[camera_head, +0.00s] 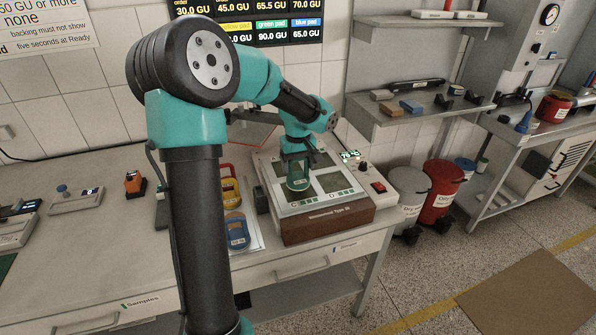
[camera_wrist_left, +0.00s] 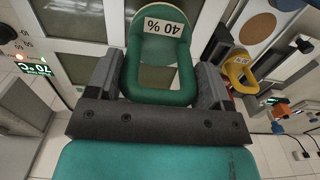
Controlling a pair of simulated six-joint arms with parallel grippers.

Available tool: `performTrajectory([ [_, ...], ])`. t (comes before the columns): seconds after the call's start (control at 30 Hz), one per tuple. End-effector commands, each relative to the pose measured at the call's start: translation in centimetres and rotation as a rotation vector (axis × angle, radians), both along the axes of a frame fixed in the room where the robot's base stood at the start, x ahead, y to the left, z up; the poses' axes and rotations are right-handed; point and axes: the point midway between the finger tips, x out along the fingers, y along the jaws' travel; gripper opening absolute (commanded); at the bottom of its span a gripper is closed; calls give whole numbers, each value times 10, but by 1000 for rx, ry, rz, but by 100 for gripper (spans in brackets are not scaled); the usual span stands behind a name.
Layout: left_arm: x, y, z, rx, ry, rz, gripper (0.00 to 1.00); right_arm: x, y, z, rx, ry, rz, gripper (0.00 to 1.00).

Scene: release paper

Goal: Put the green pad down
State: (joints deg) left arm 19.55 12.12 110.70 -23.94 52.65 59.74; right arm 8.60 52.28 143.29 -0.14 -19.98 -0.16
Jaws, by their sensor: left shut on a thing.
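The green pad (camera_head: 297,184) is in my left gripper (camera_head: 298,163), over the left part of a white-topped device (camera_head: 327,223) with dark panels and a brown front. In the left wrist view the pad (camera_wrist_left: 158,80) is a green loop-handled block with a "40 %" label. It sits between the two dark fingers of the left gripper (camera_wrist_left: 155,85), which are shut on it. I cannot tell whether its underside touches the device panel. My right gripper is not in view.
A yellow pad (camera_head: 232,194) and a blue pad (camera_head: 238,232) lie on a white sheet left of the device. A red switch (camera_head: 379,187) and a lit display (camera_head: 350,155) are at its right. Grey (camera_head: 408,200) and red (camera_head: 441,192) bins stand beyond the bench.

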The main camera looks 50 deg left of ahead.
Motion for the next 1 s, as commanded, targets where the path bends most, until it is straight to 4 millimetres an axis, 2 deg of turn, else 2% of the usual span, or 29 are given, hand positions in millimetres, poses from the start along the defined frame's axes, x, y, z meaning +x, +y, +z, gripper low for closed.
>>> performTrajectory([
  [0.1,-1,0,-16,0,2,0,0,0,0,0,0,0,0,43],
  [0.2,-1,0,-24,1,0,-1,0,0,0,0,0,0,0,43],
  [0.67,0,0,-29,1,0,-1,0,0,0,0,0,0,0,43],
  [0.7,0,0,-29,-1,0,-1,77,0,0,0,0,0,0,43],
  [0.93,0,0,-29,0,1,0,99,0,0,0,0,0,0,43],
  [1.0,0,0,-29,0,1,0,99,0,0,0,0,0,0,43],
])
